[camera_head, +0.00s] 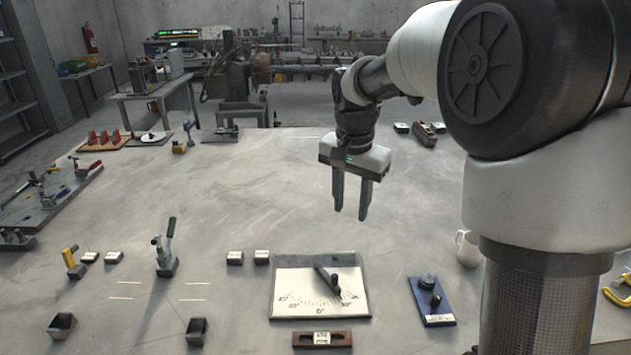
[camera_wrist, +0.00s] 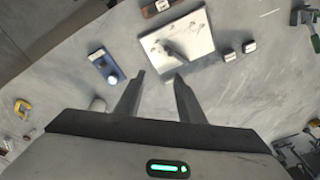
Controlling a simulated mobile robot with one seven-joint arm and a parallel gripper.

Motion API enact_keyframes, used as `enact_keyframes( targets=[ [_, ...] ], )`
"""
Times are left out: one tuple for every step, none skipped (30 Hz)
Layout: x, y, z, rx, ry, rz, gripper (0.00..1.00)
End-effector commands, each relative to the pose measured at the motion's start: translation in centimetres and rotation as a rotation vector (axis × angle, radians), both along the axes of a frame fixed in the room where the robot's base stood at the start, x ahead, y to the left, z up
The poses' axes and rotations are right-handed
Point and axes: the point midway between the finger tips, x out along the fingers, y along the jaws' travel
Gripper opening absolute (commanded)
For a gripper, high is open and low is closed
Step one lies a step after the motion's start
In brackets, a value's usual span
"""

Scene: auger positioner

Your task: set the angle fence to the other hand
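The angle fence (camera_head: 322,274) is a dark bar with a small upright knob on a white plate (camera_head: 290,282) printed with a degree scale. Its near end leans to the right of the 0 mark, toward the right-hand 30 mark. In the wrist view the fence (camera_wrist: 176,52) shows on the plate (camera_wrist: 199,37) beyond the fingertips. My gripper (camera_head: 350,213) points down in the air above the table, behind the plate in the head view. In the wrist view my gripper (camera_wrist: 160,75) has its fingers apart with nothing between them.
A brown slotted block (camera_head: 300,341) with a label lies in front of the plate. A blue base with black knobs (camera_head: 434,318) and a white mug (camera_head: 467,248) are to the right. Small blocks (camera_head: 235,257) and a green-handled clamp (camera_head: 167,265) are left. The table's middle is clear.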

Motion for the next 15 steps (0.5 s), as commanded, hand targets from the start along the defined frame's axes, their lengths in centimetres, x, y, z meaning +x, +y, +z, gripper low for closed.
enact_keyframes(
  targets=[
    [1.9, 0.4, -3.4, 0.012, 0.032, -0.046, 0.36],
    [2.7, 0.6, -4.6, 0.018, 0.045, -0.074, 0.36],
    [3.7, 0.8, -6.3, 0.025, 0.063, -0.109, 0.36],
    [4.3, 1.0, -7.4, 0.03, 0.074, -0.133, 0.36],
    [4.9, 1.2, -8.4, 0.035, 0.083, -0.156, 0.36],
    [5.6, 1.3, -9.5, 0.04, 0.096, -0.182, 0.36],
    [6.0, 1.4, -10.3, 0.043, 0.102, -0.198, 0.36],
    [6.3, 1.5, -10.9, 0.046, 0.109, -0.213, 0.36],
    [6.6, 1.6, -11.6, 0.048, 0.116, -0.228, 0.36],
    [6.7, 1.7, -11.9, 0.049, 0.119, -0.238, 0.36],
    [6.9, 1.7, -12.2, 0.05, 0.122, -0.244, 0.36],
    [7.0, 1.7, -12.6, 0.051, 0.124, -0.25, 0.36],
    [7.0, 1.7, -12.8, 0.051, 0.125, -0.253, 0.36],
    [7.1, 1.7, -13.0, 0.051, 0.125, -0.254, 0.36],
    [7.1, 1.7, -13.3, 0.051, 0.125, -0.255, 0.36]
  ],
)
